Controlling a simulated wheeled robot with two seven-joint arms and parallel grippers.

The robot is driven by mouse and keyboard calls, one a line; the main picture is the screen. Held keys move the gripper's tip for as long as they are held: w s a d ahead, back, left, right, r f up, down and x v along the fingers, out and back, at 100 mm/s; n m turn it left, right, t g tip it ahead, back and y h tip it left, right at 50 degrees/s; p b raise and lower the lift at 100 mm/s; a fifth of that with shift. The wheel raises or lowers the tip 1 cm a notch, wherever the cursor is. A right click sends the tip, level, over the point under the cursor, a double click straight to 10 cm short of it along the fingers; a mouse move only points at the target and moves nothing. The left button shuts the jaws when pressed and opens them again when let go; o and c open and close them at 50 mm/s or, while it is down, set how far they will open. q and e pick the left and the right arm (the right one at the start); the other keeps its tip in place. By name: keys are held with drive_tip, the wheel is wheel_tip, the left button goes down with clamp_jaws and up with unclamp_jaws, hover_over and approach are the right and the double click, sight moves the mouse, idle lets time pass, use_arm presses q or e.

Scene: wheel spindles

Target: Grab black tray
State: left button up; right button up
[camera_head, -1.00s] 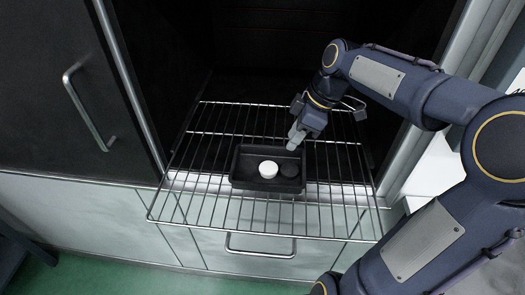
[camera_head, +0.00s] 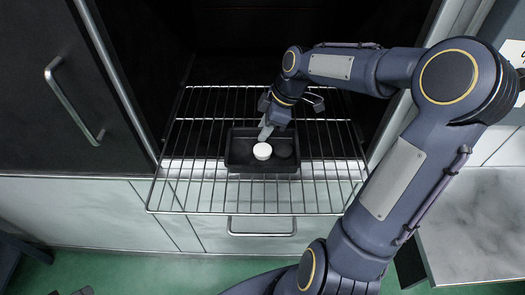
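The black tray (camera_head: 255,170) is a shallow rectangular box lying on a pulled-out wire rack. It holds a white round piece (camera_head: 262,151) and a dark round piece (camera_head: 284,149) to its right. My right gripper (camera_head: 266,132) points down at the back rim of the tray, just behind the white piece. From this angle I cannot tell whether its fingers touch or straddle the rim, or how far apart they are.
The wire rack (camera_head: 190,185) sticks out of a dark open cabinet, with bare bars around the tray. A cabinet door with a handle (camera_head: 75,100) is at the left. A drawer handle (camera_head: 262,233) is below. A marble-like counter (camera_head: 475,225) is at the right.

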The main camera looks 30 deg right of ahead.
clamp_jaws()
drive_tip(key=shift+r, duration=0.15)
